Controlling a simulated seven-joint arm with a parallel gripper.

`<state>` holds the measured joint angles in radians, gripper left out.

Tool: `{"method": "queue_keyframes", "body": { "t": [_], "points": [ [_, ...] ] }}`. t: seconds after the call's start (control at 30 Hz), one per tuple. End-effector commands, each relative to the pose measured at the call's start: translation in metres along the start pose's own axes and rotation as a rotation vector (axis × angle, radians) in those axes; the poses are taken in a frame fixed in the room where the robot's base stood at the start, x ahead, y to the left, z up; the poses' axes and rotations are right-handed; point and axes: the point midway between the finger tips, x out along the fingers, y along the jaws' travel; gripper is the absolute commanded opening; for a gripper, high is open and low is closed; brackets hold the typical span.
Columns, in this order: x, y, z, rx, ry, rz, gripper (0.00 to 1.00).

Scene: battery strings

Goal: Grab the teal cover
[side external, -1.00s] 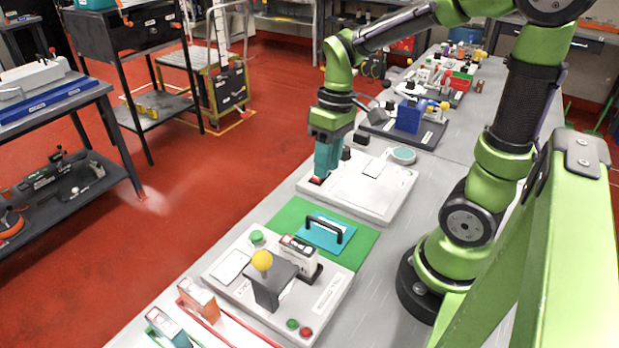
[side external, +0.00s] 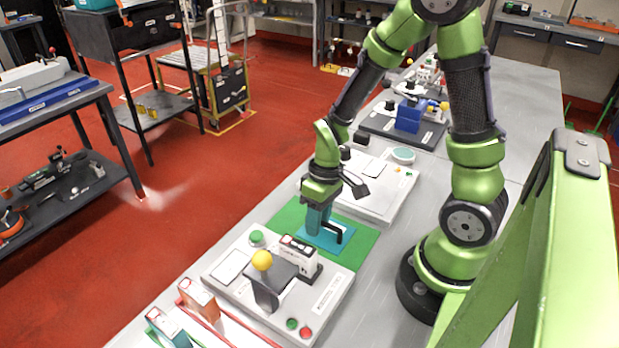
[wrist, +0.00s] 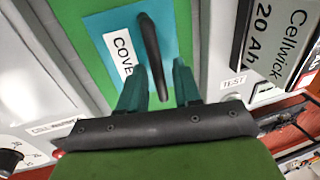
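The teal cover (side external: 327,245) lies flat on a green mat (side external: 362,247). It has a black arched handle (side external: 346,236), and the wrist view shows a white "COVER" label on the cover (wrist: 100,24). My gripper (side external: 317,231) is over the cover, pointing down, and partly hides the cover and handle in the side view. In the wrist view, my gripper's teal fingers (wrist: 159,84) are apart, with the near end of the handle (wrist: 150,45) showing between them. I cannot tell whether either finger touches the handle.
A grey panel with a yellow ball knob (side external: 262,260) and a white battery (side external: 300,256) stands close in front of the mat. A white panel (side external: 385,185) lies just behind it. The battery also shows at the right of the wrist view (wrist: 275,45).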

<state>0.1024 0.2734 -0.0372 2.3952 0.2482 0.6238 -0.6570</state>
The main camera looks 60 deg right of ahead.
Motion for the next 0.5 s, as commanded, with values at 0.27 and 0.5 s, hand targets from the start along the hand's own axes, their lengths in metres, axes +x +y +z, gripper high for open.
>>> {"method": "queue_keyframes", "body": {
  "t": [0.27,0.5],
  "points": [
    [0.0043,0.0001,0.0002,0.000,0.000,0.000,0.33],
    [0.0041,0.0001,0.0001,0.000,0.000,0.000,0.00]
  ]
}}
